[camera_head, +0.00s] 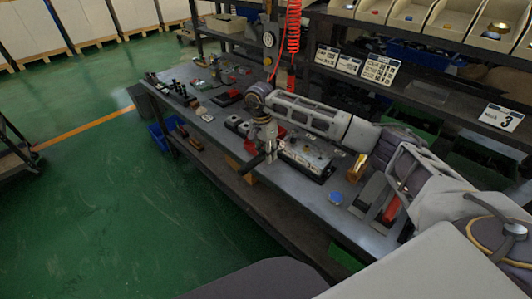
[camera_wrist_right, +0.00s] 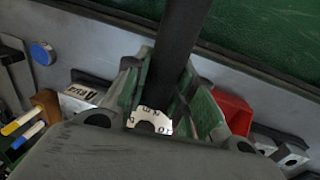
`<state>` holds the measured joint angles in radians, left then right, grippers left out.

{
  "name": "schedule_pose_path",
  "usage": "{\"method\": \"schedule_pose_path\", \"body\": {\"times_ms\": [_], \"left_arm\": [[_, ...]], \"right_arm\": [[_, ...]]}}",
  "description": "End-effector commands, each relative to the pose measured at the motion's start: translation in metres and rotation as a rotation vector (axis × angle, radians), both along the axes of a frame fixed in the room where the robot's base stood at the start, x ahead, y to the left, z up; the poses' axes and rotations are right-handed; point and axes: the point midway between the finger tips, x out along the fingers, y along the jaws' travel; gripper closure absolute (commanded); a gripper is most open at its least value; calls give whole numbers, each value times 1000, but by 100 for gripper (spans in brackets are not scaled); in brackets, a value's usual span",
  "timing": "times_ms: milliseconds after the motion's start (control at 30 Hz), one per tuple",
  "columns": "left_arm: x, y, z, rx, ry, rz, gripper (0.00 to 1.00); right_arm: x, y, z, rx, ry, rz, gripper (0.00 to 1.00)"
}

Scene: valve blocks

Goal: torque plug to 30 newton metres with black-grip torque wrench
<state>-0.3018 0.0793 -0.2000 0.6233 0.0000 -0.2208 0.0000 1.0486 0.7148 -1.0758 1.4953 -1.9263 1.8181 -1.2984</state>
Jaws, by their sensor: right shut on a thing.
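My right gripper (camera_head: 268,150) is over the front edge of the workbench, pointing down, and it is shut on a black bar-like handle. I take this for the black-grip torque wrench (camera_head: 250,165). In the right wrist view the black handle (camera_wrist_right: 181,38) runs up from between the fingers of the right gripper (camera_wrist_right: 165,95). A grey metal valve block (camera_head: 310,155) sits on the bench just right of the gripper. I cannot make out the plug. My left gripper is not in view.
A red part (camera_wrist_right: 236,112) is beside the gripper. Small tools crowd the far left end. Shelves with bins (camera_head: 450,15) stand behind. A red coiled hose (camera_head: 292,45) hangs above.

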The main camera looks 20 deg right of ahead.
Motion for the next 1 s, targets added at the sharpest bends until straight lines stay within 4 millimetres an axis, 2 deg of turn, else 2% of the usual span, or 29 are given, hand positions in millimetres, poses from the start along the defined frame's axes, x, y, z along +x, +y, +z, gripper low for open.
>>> {"method": "schedule_pose_path", "body": {"times_ms": [500,1000], "left_arm": [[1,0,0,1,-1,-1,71],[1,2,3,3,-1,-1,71]], "right_arm": [[-1,0,1,1,-2,8,100],[-1,-1,12,0,-1,7,100]]}}
